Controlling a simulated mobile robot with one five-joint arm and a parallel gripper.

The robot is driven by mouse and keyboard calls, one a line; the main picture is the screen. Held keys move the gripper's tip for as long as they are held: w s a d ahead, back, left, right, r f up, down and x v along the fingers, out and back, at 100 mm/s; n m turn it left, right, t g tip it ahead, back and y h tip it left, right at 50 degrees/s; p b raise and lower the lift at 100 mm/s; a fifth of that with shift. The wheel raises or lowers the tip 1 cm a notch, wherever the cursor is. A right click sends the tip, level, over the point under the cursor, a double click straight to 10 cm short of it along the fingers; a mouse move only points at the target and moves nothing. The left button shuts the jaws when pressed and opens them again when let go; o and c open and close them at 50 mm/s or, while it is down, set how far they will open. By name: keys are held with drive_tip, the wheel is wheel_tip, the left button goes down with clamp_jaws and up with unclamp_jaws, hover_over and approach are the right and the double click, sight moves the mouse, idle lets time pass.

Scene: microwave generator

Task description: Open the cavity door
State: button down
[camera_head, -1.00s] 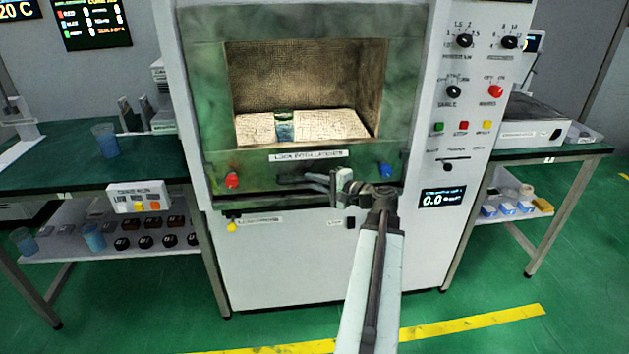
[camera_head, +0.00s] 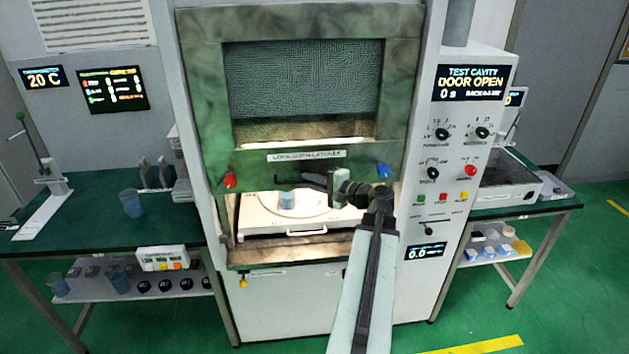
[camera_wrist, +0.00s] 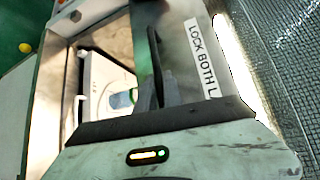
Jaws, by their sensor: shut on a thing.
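The cavity door (camera_head: 200,100) is a green, stained frame with a mesh window (camera_head: 300,75). It stands raised, and a lit gap shows beneath it. My gripper (camera_head: 333,185) is shut on the dark door handle (camera_head: 290,180) on the door's lower part. The handle also shows in the wrist view (camera_wrist: 153,50) between my fingers (camera_wrist: 158,98), beside the label reading "LOCK BOTH L". A red latch knob (camera_head: 229,181) and a blue one (camera_head: 384,171) flank the handle. The upper display (camera_head: 471,83) reads "DOOR OPEN".
Inside the cavity, a beaker with blue contents (camera_head: 287,200) stands on a white tray (camera_head: 262,222) with a front handle. The control panel (camera_head: 455,180) is at the right. Green-topped benches stand on both sides, the left one (camera_head: 95,220) holding another beaker (camera_head: 132,205).

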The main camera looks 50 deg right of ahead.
wheel_tip(320, 180, up, 18)
drive_tip(key=p, duration=1.5)
drive_tip(key=shift+a+r+p, duration=0.15)
drive_tip(key=shift+r+p, duration=0.05)
drive_tip(key=shift+p, duration=0.1)
drive_tip(key=shift+f, duration=0.1)
drive_tip(key=c, duration=1.5)
unclamp_jaws()
approach(310, 126)
drive_tip(key=a, duration=0.1)
drive_tip(key=a+r, duration=0.1)
drive_tip(key=s+a+r+p, duration=0.1)
drive_tip(key=a, duration=0.1)
drive_tip(key=shift+s+a+r, duration=0.1)
